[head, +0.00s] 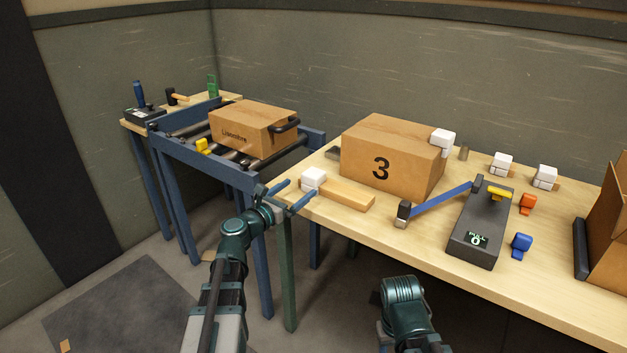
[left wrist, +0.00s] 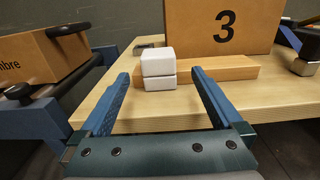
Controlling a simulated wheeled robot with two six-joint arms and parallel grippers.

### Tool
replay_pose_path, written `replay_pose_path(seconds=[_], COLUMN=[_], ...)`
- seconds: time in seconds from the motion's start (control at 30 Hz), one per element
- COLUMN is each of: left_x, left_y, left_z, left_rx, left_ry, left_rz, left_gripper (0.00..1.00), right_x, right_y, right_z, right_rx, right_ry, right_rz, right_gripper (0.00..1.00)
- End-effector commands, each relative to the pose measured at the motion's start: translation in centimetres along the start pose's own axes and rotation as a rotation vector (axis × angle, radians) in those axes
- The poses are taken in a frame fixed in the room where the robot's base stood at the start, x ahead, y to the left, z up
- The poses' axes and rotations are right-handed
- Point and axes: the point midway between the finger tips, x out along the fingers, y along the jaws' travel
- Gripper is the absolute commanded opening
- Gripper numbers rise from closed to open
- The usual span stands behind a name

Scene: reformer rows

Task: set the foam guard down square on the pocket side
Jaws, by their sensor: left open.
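A white foam guard (head: 313,179) stands at the left end of a flat wooden block (head: 350,195) on the table's near left corner. In the left wrist view the foam guard (left wrist: 158,68) shows as two white parts, one above the other, with the wooden block (left wrist: 215,69) running behind it to the right. My left gripper (head: 300,188) is open, its blue fingers pointing at the guard. No pocket can be made out. My right gripper is not visible.
A carton marked 3 (head: 385,157) stands behind the block, with another white guard (head: 442,142) at its upper corner. A dark device (head: 480,235) and a blue-handled tool (head: 440,199) lie right. A roller stand (head: 205,165) holds a carton (head: 252,127) at left.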

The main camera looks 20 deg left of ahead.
Motion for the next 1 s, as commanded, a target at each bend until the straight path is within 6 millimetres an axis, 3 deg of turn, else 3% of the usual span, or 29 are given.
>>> replay_pose_path(seconds=[0.13,0.57,0.9,1.0], left_x=[2.5,4.0,8.4,8.7], left_y=[0.1,0.1,0.4,0.3], left_z=[0.0,-0.1,-0.3,-0.3], left_rx=[0.0,0.001,0.0,0.0], left_ry=[0.0,0.0,0.001,0.001], left_rz=[-0.001,0.0,-0.001,-0.001], left_gripper=[1.0,1.0,1.0,1.0], right_x=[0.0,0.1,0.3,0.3], right_y=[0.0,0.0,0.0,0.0], right_z=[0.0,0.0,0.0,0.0], right_rx=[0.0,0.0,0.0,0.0], right_ry=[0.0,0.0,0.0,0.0], right_rz=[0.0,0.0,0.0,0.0], right_gripper=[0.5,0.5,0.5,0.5])
